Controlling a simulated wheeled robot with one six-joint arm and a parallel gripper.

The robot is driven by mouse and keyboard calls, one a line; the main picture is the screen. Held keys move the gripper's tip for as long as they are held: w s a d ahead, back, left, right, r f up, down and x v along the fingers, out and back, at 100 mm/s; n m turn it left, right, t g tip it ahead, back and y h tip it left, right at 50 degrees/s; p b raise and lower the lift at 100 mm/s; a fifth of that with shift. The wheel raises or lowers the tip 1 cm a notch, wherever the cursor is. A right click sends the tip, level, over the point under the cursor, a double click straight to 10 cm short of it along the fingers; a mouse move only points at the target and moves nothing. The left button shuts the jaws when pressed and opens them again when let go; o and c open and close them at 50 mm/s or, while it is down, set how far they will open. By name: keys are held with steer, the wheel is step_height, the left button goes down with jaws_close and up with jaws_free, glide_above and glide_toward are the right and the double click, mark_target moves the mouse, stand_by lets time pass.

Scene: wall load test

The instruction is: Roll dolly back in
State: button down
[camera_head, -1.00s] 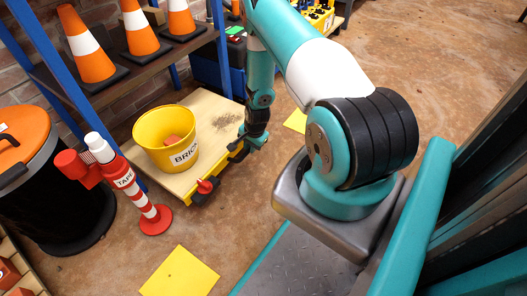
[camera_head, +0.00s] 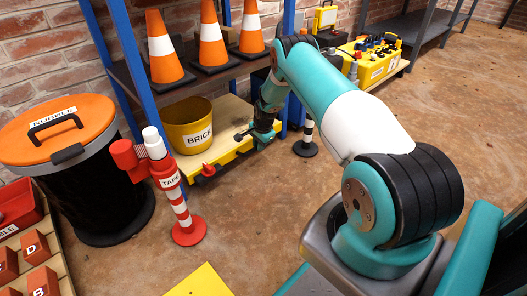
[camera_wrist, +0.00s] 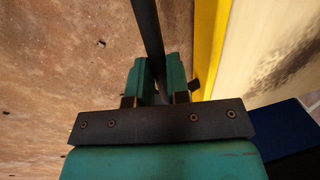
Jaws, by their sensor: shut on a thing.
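The dolly (camera_head: 229,151), a pale wooden platform with a yellow front edge, stands low under the front of the shelf. A yellow bucket marked BRICK (camera_head: 188,125) rides upright on its left part. My gripper (camera_head: 262,138) is at the dolly's front edge, right of the bucket. In the wrist view my gripper (camera_wrist: 158,75) is shut on a dark bar (camera_wrist: 148,28), which runs between the fingers beside the dolly's yellow edge (camera_wrist: 208,45). The dolly's rear is hidden under the shelf.
A red-and-white TAPE post (camera_head: 180,205) stands left of the dolly, near a black RUBBLE bin (camera_head: 95,190). A black-and-white post (camera_head: 307,138) stands right. Orange cones (camera_head: 208,45) stand on the shelf (camera_head: 137,85). Floor in front is mostly clear, with a yellow mat (camera_head: 203,283).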

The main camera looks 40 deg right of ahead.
steer(key=shift+w, duration=0.3)
steer(key=shift+w, duration=0.1)
steer(key=c, duration=1.1)
jaws_free()
steer(key=shift+r, duration=0.1)
steer(key=s+r+p, duration=0.1)
steer(key=r+p, duration=0.3)
steer(key=r, duration=0.4)
steer(key=s+r+p, duration=0.2)
steer(key=r+p, duration=0.3)
steer(key=r, duration=0.3)
steer(key=shift+s+r, duration=0.25)
steer(key=shift+r, duration=0.15)
